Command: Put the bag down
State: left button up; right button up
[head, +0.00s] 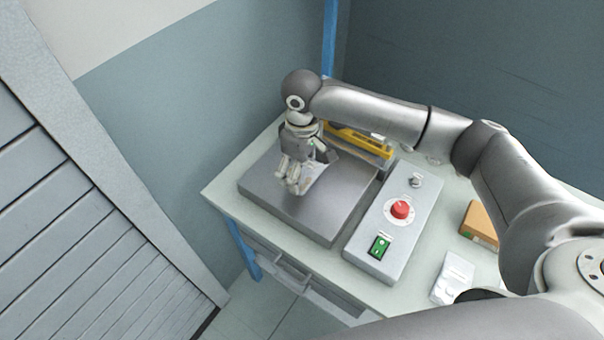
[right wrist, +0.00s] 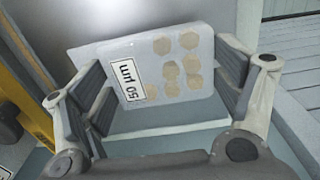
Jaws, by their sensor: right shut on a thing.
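A clear flat bag (right wrist: 185,62) with several tan hexagonal pieces and a "50 µm" label sits between the fingers of my right gripper (right wrist: 165,88) in the right wrist view. In the head view my right gripper (head: 297,183) points down over the grey metal plate (head: 290,215) on the bench, shut on the bag, which shows there only as a small pale patch (head: 312,180). The bag is over the plate; I cannot tell whether it touches it. My left gripper is not in view.
A grey control box (head: 375,225) with a red button (head: 400,209) and a green switch (head: 379,246) stands right of the plate. A yellow bar (head: 350,139) runs behind it. An orange-brown box (head: 480,222) and a white packet (head: 455,272) lie farther right on the bench.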

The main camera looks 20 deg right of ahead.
aim_at(302, 176)
notch_tip(302, 176, down, 2)
jog(key=shift+f+p, duration=0.15)
jog(key=shift+p, duration=0.35)
jog(key=shift+f, duration=0.5)
jog(key=o, duration=1)
jog(key=shift+f, duration=0.1)
notch_tip(302, 176, up, 12)
jog(key=shift+r+b, duration=0.15)
jog(key=shift+b, duration=0.8)
jog(key=shift+a, duration=0.1)
